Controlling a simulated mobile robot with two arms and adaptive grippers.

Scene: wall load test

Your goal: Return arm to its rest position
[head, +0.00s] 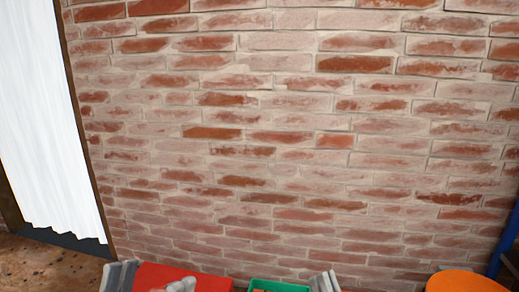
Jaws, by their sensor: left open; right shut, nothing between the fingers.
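Only the tops of my two grippers show, at the bottom edge of the head view. My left gripper (150,280) shows as grey finger parts standing apart, with a red thing in view between and behind them. I cannot tell whether they touch it. My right gripper (325,281) shows as grey finger parts close together, shut and empty, to the right of a green container. The rest of both arms is out of view.
A brick wall (290,140) fills most of the view. A white panel (45,120) stands at the left above brown floor (45,268). Along the bottom are the red thing (213,283), the green container (278,286) and an orange round thing (465,283). A blue post (507,243) stands at the right.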

